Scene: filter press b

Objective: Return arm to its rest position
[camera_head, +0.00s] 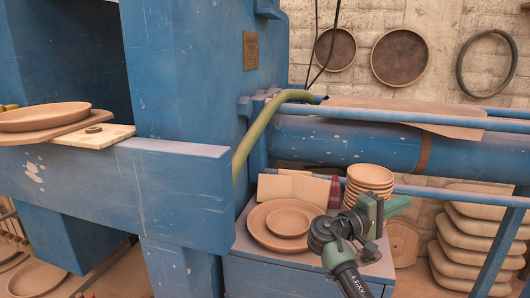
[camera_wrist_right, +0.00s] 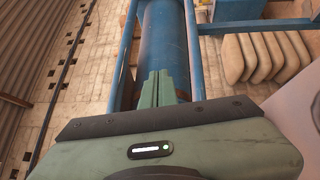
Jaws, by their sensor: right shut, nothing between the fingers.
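My right gripper (camera_head: 395,206) is in the head view at the lower right, above the blue cabinet and in front of a stack of bowls (camera_head: 370,180). Its green fingers are together with nothing between them. In the right wrist view the gripper (camera_wrist_right: 158,78) shows its closed fingers pointing toward the blue cylinder (camera_wrist_right: 166,40) of the press. The fingers look empty there too. My left gripper is not in either view.
Plates (camera_head: 286,222) and the bowls stand on the blue cabinet (camera_head: 290,270) beside my right arm. Blue rails (camera_head: 400,115) run behind it. A hose (camera_head: 250,135) hangs at the press frame. Stacked tan sacks (camera_head: 475,240) are at the right.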

